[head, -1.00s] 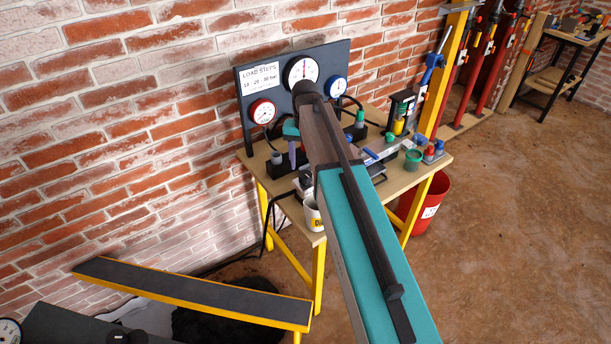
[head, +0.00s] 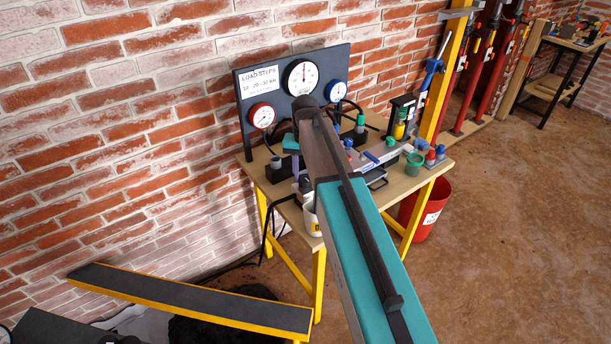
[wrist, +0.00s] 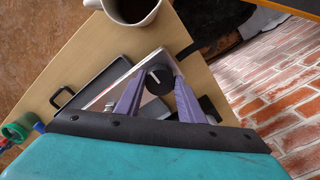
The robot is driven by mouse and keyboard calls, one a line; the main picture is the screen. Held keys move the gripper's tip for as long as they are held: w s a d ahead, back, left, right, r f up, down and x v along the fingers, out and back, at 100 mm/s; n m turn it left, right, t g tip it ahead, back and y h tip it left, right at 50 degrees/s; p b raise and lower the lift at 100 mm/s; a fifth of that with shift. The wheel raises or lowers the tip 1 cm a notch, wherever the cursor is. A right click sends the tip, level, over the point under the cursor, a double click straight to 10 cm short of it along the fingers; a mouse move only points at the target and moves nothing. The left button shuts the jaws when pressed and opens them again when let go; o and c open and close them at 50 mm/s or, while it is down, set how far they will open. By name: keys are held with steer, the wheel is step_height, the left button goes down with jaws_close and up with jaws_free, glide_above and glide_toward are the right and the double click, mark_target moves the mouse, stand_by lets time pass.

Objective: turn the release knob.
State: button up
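In the wrist view, the black release knob (wrist: 158,78) with a pale pointer mark sits on a light metal plate (wrist: 110,92). My gripper (wrist: 159,74) has two purple fingers that stand apart, one on each side of the knob. I cannot tell whether either finger touches it. In the head view, my gripper's teal body and a purple finger (head: 295,178) point down over the left part of the bench (head: 425,173). The knob is hidden there, apparently behind my arm.
A mug (wrist: 133,8) of dark liquid stands close to the plate; the head view shows it near the bench's front edge (head: 312,222). A gauge board (head: 285,95) stands behind. A dark tray (wrist: 95,85), bottles and a green cup (head: 414,164) lie to the right.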

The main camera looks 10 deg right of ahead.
steer(key=c, duration=0.4)
steer(key=shift+o, duration=0.2)
steer(key=shift+n, duration=0.4)
steer(key=n, duration=0.3)
steer(key=shift+p, duration=0.4)
steer(key=n, duration=0.4)
steer(key=shift+n, duration=0.4)
steer(key=n+p, duration=0.1)
steer(key=n, duration=0.4)
steer(key=shift+w, duration=0.1)
steer(key=n, duration=0.4)
steer(key=shift+n, duration=0.3)
